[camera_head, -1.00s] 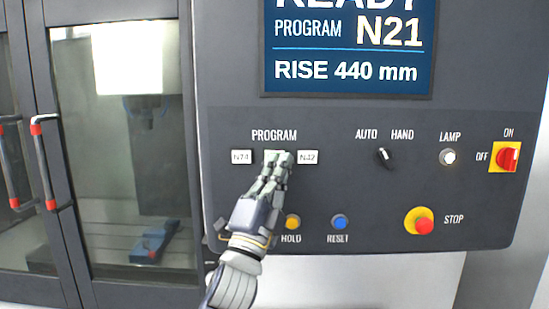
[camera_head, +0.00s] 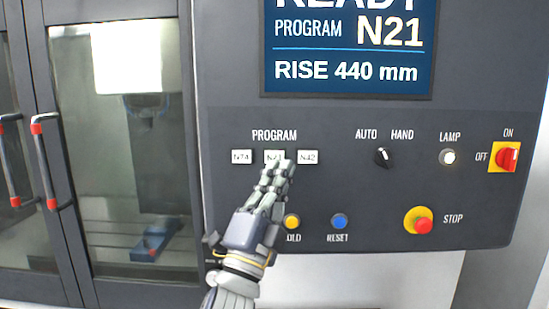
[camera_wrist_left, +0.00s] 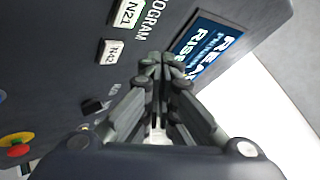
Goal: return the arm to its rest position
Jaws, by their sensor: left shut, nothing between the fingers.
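My left gripper (camera_head: 280,170) is shut and empty, in front of the control panel in the head view. Its fingertips cover the lower part of the middle program button, N21 (camera_head: 274,155). In the left wrist view the shut fingers (camera_wrist_left: 162,62) point toward the panel, and the N21 button (camera_wrist_left: 126,12) shows at the upper left, apart from the fingertips. The screen (camera_head: 348,50) reads program N21 and RISE 440 mm. My right gripper is not in view.
Buttons N74 (camera_head: 241,157) and N42 (camera_head: 308,157) flank N21. Below are the HOLD button (camera_head: 292,222), the RESET button (camera_head: 340,222) and the red STOP button (camera_head: 424,226). A mode knob (camera_head: 383,156) and a red power switch (camera_head: 507,157) sit to the right. Glass doors with red-ended handles (camera_head: 45,160) are left.

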